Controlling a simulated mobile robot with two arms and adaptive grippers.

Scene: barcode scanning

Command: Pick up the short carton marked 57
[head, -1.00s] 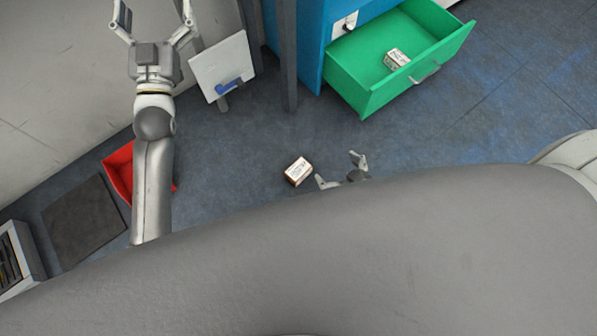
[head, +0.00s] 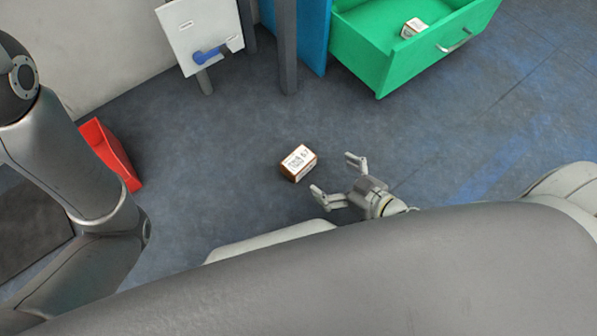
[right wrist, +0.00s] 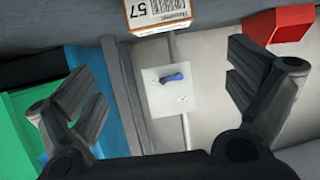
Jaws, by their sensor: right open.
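The short carton (head: 299,162) is brown with a white printed label and lies on the floor in the middle of the head view. In the right wrist view the carton (right wrist: 158,14) shows at the top edge, partly cut off, with the number 57 and a barcode. My right gripper (head: 336,175) is open and empty, just below and to the right of the carton, with its fingers pointing up and left towards it. In the right wrist view its open fingers (right wrist: 165,85) frame the space below the carton. My left gripper is outside the head view; only the left arm shows.
An open green drawer (head: 362,57) at the upper right holds another small carton (head: 414,28). A red bin (head: 112,152) stands at the left. A white panel with a blue handle (head: 198,30) and a grey post (head: 286,45) stand behind. The floor around the carton is clear.

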